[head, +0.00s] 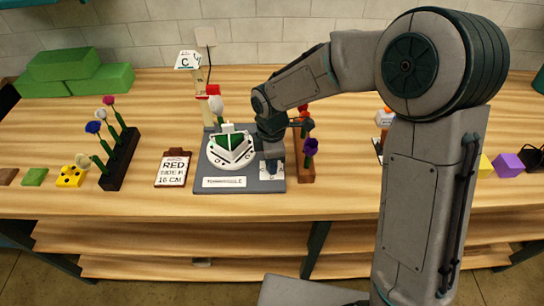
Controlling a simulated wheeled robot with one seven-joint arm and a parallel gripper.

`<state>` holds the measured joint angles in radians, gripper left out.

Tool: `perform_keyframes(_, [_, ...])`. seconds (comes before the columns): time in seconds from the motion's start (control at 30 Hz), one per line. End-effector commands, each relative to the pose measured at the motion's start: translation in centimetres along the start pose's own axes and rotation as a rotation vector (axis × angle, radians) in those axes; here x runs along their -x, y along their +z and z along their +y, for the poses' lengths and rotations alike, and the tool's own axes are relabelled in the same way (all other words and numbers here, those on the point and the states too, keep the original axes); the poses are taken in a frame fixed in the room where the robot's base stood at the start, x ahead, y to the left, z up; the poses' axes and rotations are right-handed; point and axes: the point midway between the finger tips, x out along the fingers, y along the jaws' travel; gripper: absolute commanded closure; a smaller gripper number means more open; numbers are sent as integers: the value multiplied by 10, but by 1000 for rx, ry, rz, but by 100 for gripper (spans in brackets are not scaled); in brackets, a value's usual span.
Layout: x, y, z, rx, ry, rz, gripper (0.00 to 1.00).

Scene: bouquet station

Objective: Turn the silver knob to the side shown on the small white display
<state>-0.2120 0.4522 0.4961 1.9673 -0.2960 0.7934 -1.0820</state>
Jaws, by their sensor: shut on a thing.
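A grey board (242,185) on the table bears a round white fixture (232,163) with a green block in it. A small white label plate (270,176) with dark marks lies at its front right. My gripper (272,159) points down there and is shut on what appears to be the silver knob, which its fingers hide; the knob's angle cannot be told. A small white display (188,60) showing a "C" stands behind the board.
A clipboard (173,168) reading "RED" and "15 CM" lies left of the board. A dark rack (121,160) of flowers stands further left. A brown rack (305,172) with flowers is close on my gripper's right. Green blocks (75,71) lie at the back left.

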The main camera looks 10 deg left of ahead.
Motion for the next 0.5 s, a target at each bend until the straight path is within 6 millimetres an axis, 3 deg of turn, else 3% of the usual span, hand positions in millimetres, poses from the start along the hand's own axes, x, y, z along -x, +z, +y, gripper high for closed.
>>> perform_keyframes(0.5, [4, 0, 2, 443, 6, 1, 94])
